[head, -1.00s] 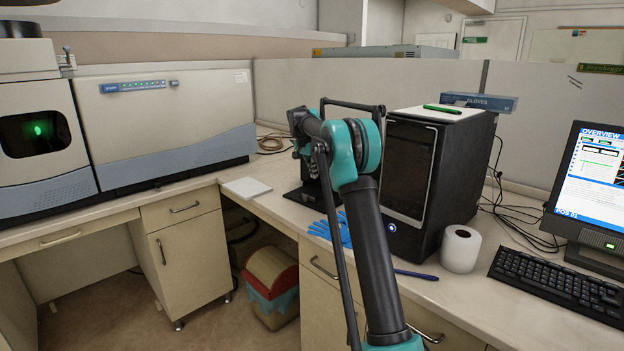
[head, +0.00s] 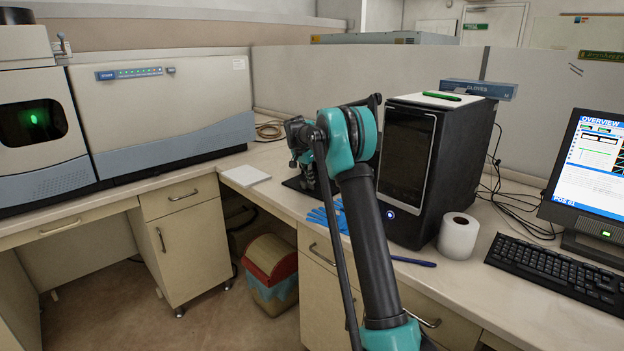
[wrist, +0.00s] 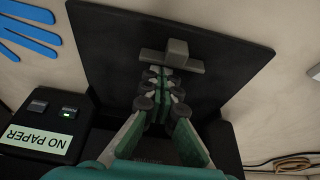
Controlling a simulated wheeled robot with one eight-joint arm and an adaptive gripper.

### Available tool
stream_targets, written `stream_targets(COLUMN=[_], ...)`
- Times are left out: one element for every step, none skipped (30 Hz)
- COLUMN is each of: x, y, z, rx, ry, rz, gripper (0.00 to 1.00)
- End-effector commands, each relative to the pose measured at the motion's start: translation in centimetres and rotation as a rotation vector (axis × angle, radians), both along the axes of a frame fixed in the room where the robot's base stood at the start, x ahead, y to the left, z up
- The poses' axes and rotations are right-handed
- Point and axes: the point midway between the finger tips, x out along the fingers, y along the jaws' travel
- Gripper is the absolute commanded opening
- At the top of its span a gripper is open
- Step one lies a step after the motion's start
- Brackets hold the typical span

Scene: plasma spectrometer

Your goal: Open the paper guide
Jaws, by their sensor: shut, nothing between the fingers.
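In the wrist view a black printer (wrist: 100,117) carries two small buttons and a green "NO PAPER" label. A wide flat black panel (wrist: 110,45), which looks like the paper guide, spreads beyond it. A grey T-shaped piece (wrist: 177,52) sits on the panel. My gripper (wrist: 166,74) is shut and empty, its fingertips right by this grey piece; I cannot tell if they touch it. In the head view a dark edge of the printer or panel (head: 293,184) shows on the bench, and my arm hides most of the rest.
Blue gloves (head: 325,217) lie beside the printer. A black computer tower (head: 405,160) stands close to the right of my arm. A paper roll (head: 457,236), pen (head: 413,262) and keyboard (head: 560,273) lie farther right. A white pad (head: 246,175) lies left on the bench.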

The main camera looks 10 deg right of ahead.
Motion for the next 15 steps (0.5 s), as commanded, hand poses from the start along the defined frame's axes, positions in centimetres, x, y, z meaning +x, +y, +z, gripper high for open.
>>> stream_targets(x=[0.0,0.0,0.0,0.0,0.0,-0.1,-0.2,-0.4,-0.7,-1.0,-1.3,-1.6,-1.7,-1.8,-1.8], y=[0.0,0.0,0.0,0.0,0.0,0.1,0.3,0.6,1.0,1.3,1.6,1.9,2.0,2.1,2.1], z=[0.0,0.0,0.0,0.0,0.0,0.0,0.0,0.0,0.0,0.0,0.0,0.0,0.0,0.0,0.0], rx=[0.000,0.000,0.000,0.000,0.000,0.000,0.000,0.000,0.000,0.000,0.000,0.000,0.000,0.000,0.000], ry=[0.000,0.000,0.000,0.000,0.000,0.000,0.000,0.000,0.000,0.000,0.000,0.000,0.000,0.000,0.000], rz=[0.000,0.000,0.000,0.000,0.000,0.001,0.001,0.001,0.002,0.003,0.003,0.003,0.002,0.001,0.000], gripper=[0.00,0.00,0.00,0.00,0.00,0.00,0.00,0.00,0.00,0.00,0.00,0.00,0.00,0.00,0.00])
